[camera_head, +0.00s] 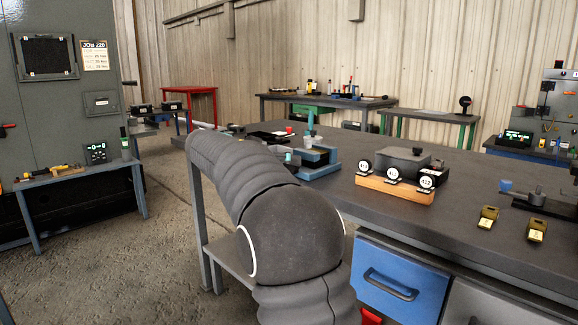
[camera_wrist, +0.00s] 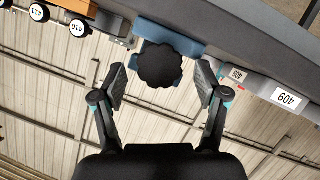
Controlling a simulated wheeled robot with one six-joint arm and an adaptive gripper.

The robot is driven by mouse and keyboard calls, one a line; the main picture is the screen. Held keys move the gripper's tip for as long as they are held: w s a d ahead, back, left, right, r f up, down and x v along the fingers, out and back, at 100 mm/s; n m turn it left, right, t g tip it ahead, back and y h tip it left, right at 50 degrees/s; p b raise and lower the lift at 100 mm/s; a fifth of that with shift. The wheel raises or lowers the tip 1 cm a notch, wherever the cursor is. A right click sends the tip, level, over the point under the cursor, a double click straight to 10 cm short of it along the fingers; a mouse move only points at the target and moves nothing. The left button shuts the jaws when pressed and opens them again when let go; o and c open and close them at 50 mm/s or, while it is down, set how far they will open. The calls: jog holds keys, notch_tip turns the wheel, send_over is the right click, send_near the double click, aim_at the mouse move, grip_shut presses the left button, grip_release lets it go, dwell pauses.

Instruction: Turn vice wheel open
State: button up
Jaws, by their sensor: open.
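The vice wheel (camera_wrist: 160,66) is a black knob with a lobed rim, seen face-on in the wrist view. Behind it is the blue vice body (camera_wrist: 190,48), at the bench edge. The blue vice (camera_head: 318,170) also shows on the bench in the head view, partly behind my arm; its wheel is hidden there. My gripper (camera_wrist: 161,80) is open, with one finger on each side of the wheel and visible gaps between. I cannot tell whether the fingertips reach the wheel's depth. The gripper is hidden in the head view.
A wooden block with round numbered tags (camera_head: 395,188) stands right of the vice on the grey bench (camera_head: 460,220). Small yellow-tagged pieces (camera_head: 488,217) lie further right. A blue drawer (camera_head: 395,285) sits below the bench top.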

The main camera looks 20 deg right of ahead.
jog(key=v, duration=1)
jog(key=s+f+m+t+h+b, duration=0.25)
jog(key=f+b, duration=0.35)
jog(key=b, duration=0.7)
jog(key=shift+m+t+h, duration=0.35)
jog(key=shift+m+t, duration=0.3)
jog(key=shift+m, duration=0.3)
jog(key=x, duration=0.4)
jog(key=r+x, duration=0.1)
jog(key=x, duration=0.3)
jog(key=r+x, duration=0.1)
jog(key=x, duration=0.4)
jog(key=shift+w+p, duration=0.1)
jog(key=shift+p, duration=0.3)
jog(key=shift+f, duration=0.1)
jog(key=c, duration=1.2)
